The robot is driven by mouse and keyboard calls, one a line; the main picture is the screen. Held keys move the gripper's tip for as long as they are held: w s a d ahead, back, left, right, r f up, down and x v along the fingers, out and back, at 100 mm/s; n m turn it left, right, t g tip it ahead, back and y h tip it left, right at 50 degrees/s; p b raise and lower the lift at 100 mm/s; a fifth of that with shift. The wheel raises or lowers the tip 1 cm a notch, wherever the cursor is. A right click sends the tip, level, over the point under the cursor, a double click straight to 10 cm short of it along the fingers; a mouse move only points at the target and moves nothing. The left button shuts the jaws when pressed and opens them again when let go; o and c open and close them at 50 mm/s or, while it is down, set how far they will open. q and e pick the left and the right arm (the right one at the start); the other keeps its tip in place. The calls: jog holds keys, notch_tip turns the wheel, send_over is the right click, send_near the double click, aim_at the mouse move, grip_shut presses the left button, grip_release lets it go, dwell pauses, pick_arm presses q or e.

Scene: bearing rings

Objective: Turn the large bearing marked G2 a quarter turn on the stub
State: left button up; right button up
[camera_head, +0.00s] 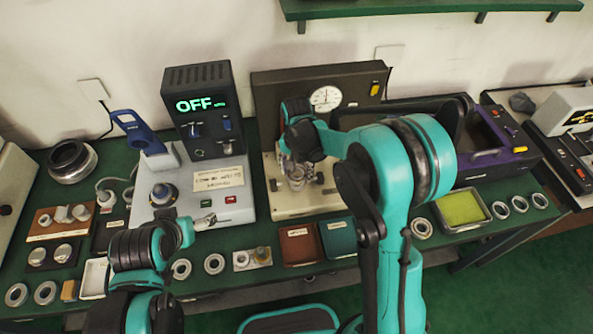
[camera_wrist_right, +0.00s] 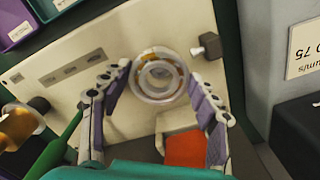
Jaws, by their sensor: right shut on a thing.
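The large bearing (camera_wrist_right: 158,76), a metal ring with an amber-coloured race, sits on the stub of the cream test plate (camera_wrist_right: 130,35). Its G2 mark is not legible. My right gripper (camera_wrist_right: 160,90) is shut on it, one finger on each side in the right wrist view. In the head view the bearing (camera_head: 296,182) shows below my right gripper (camera_head: 297,165), partly hidden by the fingers and wrist. My left gripper (camera_head: 206,221) is in front of the grey control unit, away from the bearing; its finger gap is too small to read.
A grey control unit (camera_head: 240,205) with an OFF display stands left of the test plate. A dial gauge (camera_head: 325,98) is behind. Red (camera_head: 300,245) and teal (camera_head: 338,238) trays lie in front. Several loose rings line the front edge. A purple-edged case (camera_head: 490,150) stands right.

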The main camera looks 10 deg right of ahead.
jog(key=shift+f+b, duration=1.6)
jog(key=shift+f, duration=0.35)
jog(key=shift+n, duration=1.3)
jog(key=shift+d+n+b, duration=0.1)
jog(key=shift+n+b, duration=0.2)
jog(key=shift+n, duration=0.9)
